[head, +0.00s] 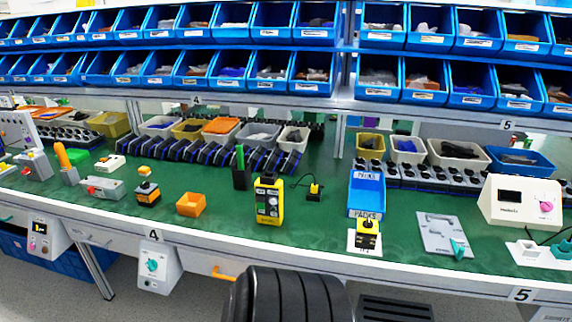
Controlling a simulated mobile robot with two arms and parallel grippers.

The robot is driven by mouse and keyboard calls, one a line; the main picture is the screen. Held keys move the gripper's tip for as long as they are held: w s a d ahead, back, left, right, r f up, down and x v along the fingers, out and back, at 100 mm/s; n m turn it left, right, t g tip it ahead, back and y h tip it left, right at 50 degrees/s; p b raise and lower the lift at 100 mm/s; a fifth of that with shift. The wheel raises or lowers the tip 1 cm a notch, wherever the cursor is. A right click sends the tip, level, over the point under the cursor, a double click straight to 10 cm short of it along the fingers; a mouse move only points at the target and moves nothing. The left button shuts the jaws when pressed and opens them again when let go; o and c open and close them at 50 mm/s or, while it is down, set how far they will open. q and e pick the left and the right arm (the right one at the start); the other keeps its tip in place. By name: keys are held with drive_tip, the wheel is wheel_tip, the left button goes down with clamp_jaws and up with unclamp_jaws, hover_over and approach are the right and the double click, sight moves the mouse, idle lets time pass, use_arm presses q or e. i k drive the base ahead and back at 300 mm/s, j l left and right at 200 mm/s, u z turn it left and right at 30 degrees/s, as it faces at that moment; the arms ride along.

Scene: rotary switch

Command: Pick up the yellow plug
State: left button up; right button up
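A small yellow and black piece with a thin black cable, which looks like the yellow plug (314,190), sits on the green bench top near the middle. It is just right of a yellow and black handheld device (268,200). Another small yellow and black block (367,238) sits on a white plate in front of a blue bin; I cannot tell whether it is a plug. Neither of my grippers is in view.
A blue bin labelled PACKS (366,194) stands right of the plug. A grey plate (445,234) lies right. Blue bin racks (280,70) line the back.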

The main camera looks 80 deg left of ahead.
sight(313, 188)
drive_tip(key=u, duration=2.35)
drive_tip(key=j+u, duration=0.15)
drive_tip(key=i+l, duration=0.05)
